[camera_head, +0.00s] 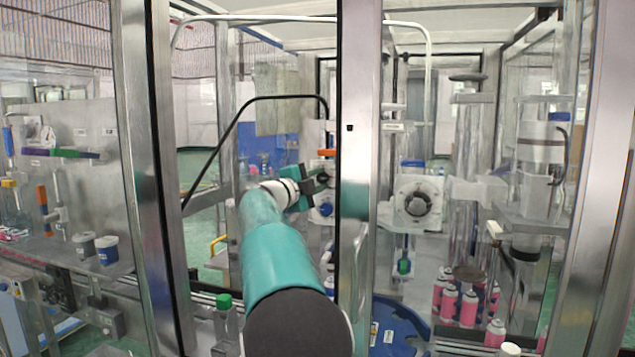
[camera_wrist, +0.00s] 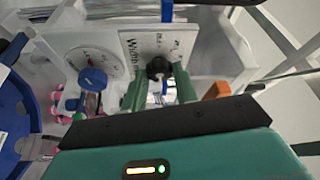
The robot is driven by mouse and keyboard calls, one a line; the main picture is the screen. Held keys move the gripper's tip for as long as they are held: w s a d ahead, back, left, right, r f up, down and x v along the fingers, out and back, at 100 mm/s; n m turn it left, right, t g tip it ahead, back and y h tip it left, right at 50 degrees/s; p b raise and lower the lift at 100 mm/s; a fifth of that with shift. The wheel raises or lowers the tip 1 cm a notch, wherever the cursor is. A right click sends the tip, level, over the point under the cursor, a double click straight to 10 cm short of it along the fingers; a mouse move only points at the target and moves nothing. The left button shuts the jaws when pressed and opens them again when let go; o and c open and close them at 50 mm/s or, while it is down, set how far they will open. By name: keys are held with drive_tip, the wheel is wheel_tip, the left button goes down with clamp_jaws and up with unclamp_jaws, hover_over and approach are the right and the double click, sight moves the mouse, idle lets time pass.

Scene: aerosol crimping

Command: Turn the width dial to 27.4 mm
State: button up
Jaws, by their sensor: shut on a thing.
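The width dial (camera_wrist: 158,67) is a small black knob on a white plate (camera_wrist: 135,46) marked "Width" in the wrist view. My gripper (camera_wrist: 158,78) has its two green fingers on either side of the knob and is shut on it. The plate's scale is too small and blurred to read a value. In the head view my gripper (camera_head: 311,186) reaches through the open frame to the machine. The dial itself is hidden there behind my gripper and the metal post.
A blue knob with a round scale (camera_wrist: 93,79) sits left of the width plate. An orange part (camera_wrist: 216,90) is close by on the right. A metal post (camera_head: 355,180) stands just right of my arm. Pink cans (camera_head: 468,308) stand at lower right.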

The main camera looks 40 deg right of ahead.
drive_tip(key=shift+m, duration=0.5)
drive_tip(key=o, duration=1)
drive_tip(key=shift+a, duration=0.1)
drive_tip(key=a, duration=0.4)
drive_tip(key=s+a, duration=0.1)
drive_tip(key=a, duration=0.4)
drive_tip(key=a+f, duration=0.1)
drive_tip(key=a, duration=0.3)
drive_tip(key=shift+s+a, duration=0.15)
drive_tip(key=shift+a, duration=0.15)
